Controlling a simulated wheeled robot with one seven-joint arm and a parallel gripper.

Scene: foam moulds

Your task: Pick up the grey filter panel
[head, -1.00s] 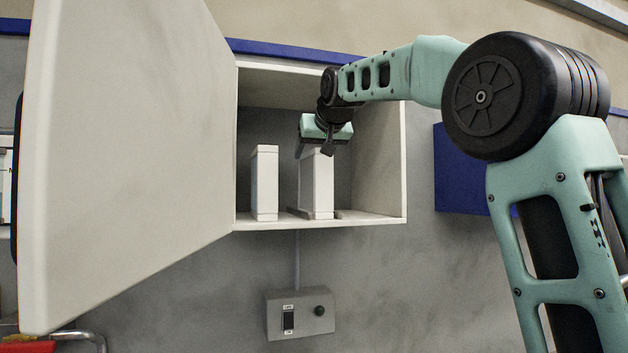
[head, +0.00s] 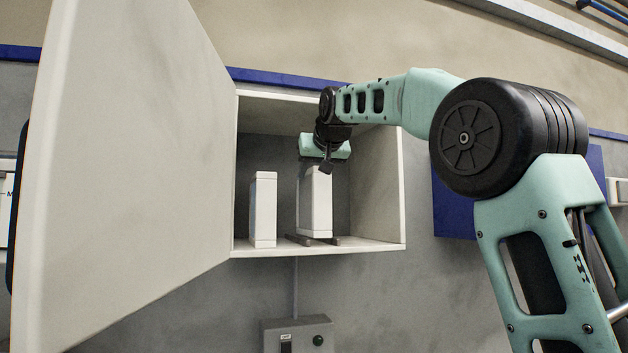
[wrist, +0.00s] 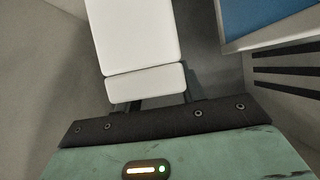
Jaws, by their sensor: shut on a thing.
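The grey filter panel (head: 316,205), pale and upright, stands inside the open wall cabinet on the right of two panels. It also shows in the wrist view (wrist: 135,45), running up from between the jaws. My gripper (head: 320,168) reaches in from above and is shut on the panel's top end; in the wrist view its dark jaw bar (wrist: 160,122) lies across the panel's near end. The panel's foot appears slightly above the dark rails (head: 312,241) on the cabinet floor. The far finger is mostly hidden.
A second pale panel (head: 263,210) stands close on the left; a blue-faced panel (wrist: 270,20) shows in the wrist view. The cabinet's right wall (head: 378,190) is near. The open door (head: 130,170) fills the left. A grey switch box (head: 297,337) hangs below.

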